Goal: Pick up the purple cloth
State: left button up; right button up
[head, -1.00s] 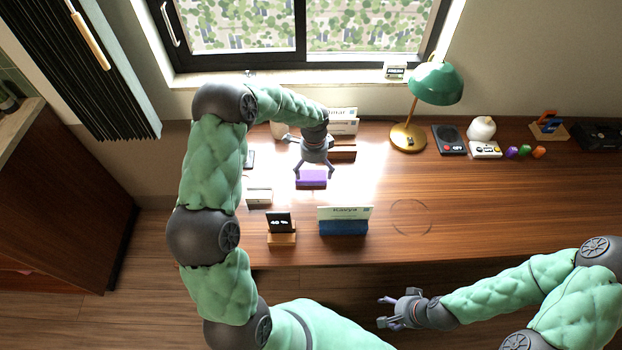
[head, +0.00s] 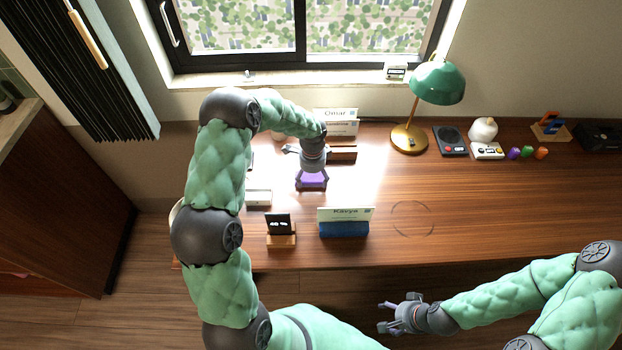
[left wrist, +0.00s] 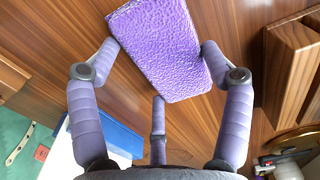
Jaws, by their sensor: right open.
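The purple cloth (head: 311,181) lies on the wooden desk, a small folded rectangle with a rough, towel-like surface. My left gripper (head: 311,186) is low over it, pointing down, with fingers on either side. In the left wrist view the cloth (left wrist: 165,48) lies tilted between the spread fingertips of my left gripper (left wrist: 160,50), close to its edges; whether they touch it I cannot tell. The third finger is near its lower edge. My right gripper (head: 386,315) is open and empty, off the desk's front edge at the lower right.
A wooden block (head: 342,153) and a name card stand just behind the left gripper. A blue-based name card (head: 344,228) and a small display on a wooden stand (head: 281,239) are in front. A green lamp (head: 437,82) stands back right. The desk's right middle is clear.

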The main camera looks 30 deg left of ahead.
aim_at(312, 179)
pick_arm(q)
notch_tip(312, 179, up, 10)
jog(key=p, duration=0.2)
jog(key=shift+p, duration=0.4)
